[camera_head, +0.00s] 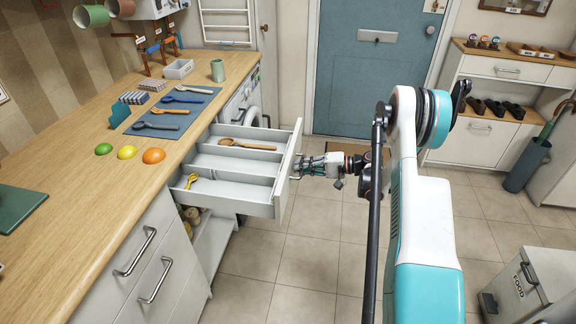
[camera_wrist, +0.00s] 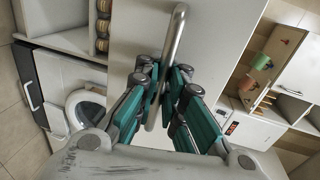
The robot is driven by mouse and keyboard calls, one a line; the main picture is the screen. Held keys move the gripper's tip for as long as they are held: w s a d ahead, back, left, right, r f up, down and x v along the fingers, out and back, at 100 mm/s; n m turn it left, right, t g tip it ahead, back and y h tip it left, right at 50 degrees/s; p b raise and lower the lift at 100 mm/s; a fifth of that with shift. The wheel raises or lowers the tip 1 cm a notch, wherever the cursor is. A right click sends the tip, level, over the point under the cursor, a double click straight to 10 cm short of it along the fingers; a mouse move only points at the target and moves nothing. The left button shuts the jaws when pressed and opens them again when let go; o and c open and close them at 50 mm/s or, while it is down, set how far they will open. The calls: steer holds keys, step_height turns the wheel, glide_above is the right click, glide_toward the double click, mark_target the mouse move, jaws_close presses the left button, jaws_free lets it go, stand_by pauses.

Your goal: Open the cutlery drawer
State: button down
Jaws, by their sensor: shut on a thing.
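The cutlery drawer (camera_head: 225,207) stands pulled out from under the wooden worktop in the head view. It has long compartments; a wooden spoon (camera_head: 248,145) lies in the far one and a small yellow utensil (camera_head: 190,181) in the near one. My gripper (camera_head: 302,167) is at the outer side of the drawer front. In the wrist view my gripper (camera_wrist: 169,97) has its teal-sided fingers closed around the metal bar handle (camera_wrist: 179,30) of the drawer front (camera_wrist: 224,35). The head view shows the handle only poorly.
The worktop (camera_head: 60,150) carries a blue mat (camera_head: 172,113) with utensils and, nearer, a lime, a lemon and an orange (camera_head: 153,155). Closed drawers with bar handles (camera_head: 135,251) are at the near left. Tiled floor (camera_head: 300,250) is clear beside the drawer. A FOOD bin (camera_head: 525,285) stands at the lower right.

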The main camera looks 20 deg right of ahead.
steer(key=shift+v, duration=0.85)
steer(key=shift+f, duration=0.1)
steer(key=c, duration=2)
jaws_free()
steer(key=v, duration=1.2)
